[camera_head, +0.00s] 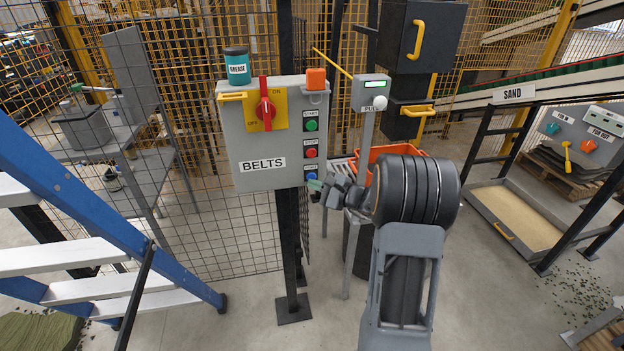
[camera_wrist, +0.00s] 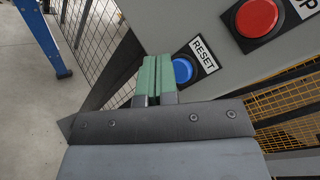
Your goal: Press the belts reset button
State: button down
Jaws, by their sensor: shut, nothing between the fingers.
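The grey BELTS control box (camera_head: 262,140) stands on a dark post in the middle of the head view. It carries a green start button (camera_head: 311,125), a red stop button (camera_head: 311,153) and, lowest, the blue reset button (camera_head: 311,176). In the wrist view the blue reset button (camera_wrist: 183,70) lies right beside my fingertips, next to its RESET label (camera_wrist: 204,55). My gripper (camera_wrist: 154,80) is shut and empty, its green-tipped fingers together. In the head view my gripper (camera_head: 316,185) is at the box's lower right corner. I cannot tell whether the fingertips touch the box.
A red rotary switch (camera_head: 265,108) and an orange part (camera_head: 316,78) are on the box, and a grease can (camera_head: 237,66) stands on top. A small grey box (camera_head: 371,92) is to the right. A blue ladder (camera_head: 110,210) stands at left. The wire fence is behind.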

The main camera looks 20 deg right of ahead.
jog(key=shift+s+a+b, duration=0.25)
jog(key=shift+s, duration=1)
jog(key=shift+s+a+b, duration=0.25)
jog(key=shift+s, duration=1)
jog(key=s+a+f+n+g+h+p, duration=0.1)
jog(key=s+a+f+n+g+p, duration=0.1)
jog(key=s+a+n+g, duration=0.3)
jog(key=s+a+f+n+g+h+p, duration=0.1)
jog(key=s+a+f+n+g, duration=0.15)
jog(key=s+g, duration=0.4)
jog(key=s+a+r+n+h+p, duration=0.1)
jog(key=s+r+n+h+p, duration=0.2)
jog(key=r+n, duration=0.3)
jog(key=s+a+r+n+h+p, duration=0.2)
jog(key=s+r+n+h+p, duration=0.2)
jog(key=r, duration=0.6)
jog(key=shift+s+r+n+t+h+p, duration=0.3)
jog(key=shift+s+n+t+p, duration=0.15)
jog(key=shift+s+n+p, duration=0.4)
